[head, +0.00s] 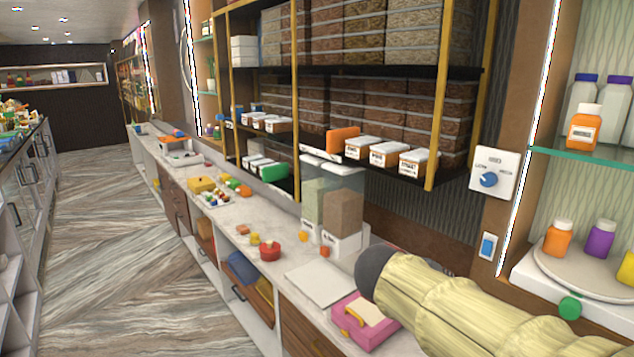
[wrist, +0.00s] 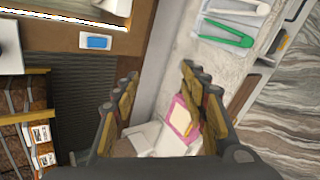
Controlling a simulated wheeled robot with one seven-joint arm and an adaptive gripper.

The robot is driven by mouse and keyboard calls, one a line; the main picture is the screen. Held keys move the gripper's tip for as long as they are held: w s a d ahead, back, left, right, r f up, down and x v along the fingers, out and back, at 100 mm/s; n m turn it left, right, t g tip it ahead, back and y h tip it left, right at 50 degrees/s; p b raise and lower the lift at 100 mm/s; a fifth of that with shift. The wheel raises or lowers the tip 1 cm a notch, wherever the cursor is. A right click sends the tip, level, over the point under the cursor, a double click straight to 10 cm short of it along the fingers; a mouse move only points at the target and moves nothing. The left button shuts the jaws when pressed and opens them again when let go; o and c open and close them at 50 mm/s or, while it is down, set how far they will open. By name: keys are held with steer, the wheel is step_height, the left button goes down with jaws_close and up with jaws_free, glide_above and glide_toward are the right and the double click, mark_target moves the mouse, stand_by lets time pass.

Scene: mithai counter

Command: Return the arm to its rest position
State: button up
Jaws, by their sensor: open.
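My arm, in a pale yellow ribbed sleeve, reaches in from the lower right of the head view and ends in a dark rounded joint over the counter (head: 215,178). My gripper (wrist: 160,85) shows in the wrist view with its two fingers spread wide apart and nothing between the tips. In the head view the fingers are hidden behind the arm. A pink box (head: 362,322) with a cream and yellow top sits on the counter beside the arm's end.
A shelf unit (head: 438,100) with white boxes stands behind the counter. A control panel with a blue knob (head: 488,180) and a blue switch (wrist: 95,42) are on the wall. Green tongs (wrist: 228,32) lie on a tray. A red pot (head: 270,250) stands farther along. The aisle floor (head: 100,250) is clear.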

steer(key=s+a+f+m+y+b, duration=0.3)
steer(key=s+f+m+y+b, duration=0.1)
steer(key=s+f, duration=0.6)
steer(key=s+a+f+m+y+b, duration=0.4)
steer(key=s+f+m+b, duration=0.2)
steer(key=s+f, duration=0.3)
steer(key=s+m, duration=0.1)
steer(key=s, duration=0.3)
steer(key=shift+s+a+f+g, duration=0.3)
steer(key=shift+f+g, duration=0.05)
steer(key=shift+g, duration=0.05)
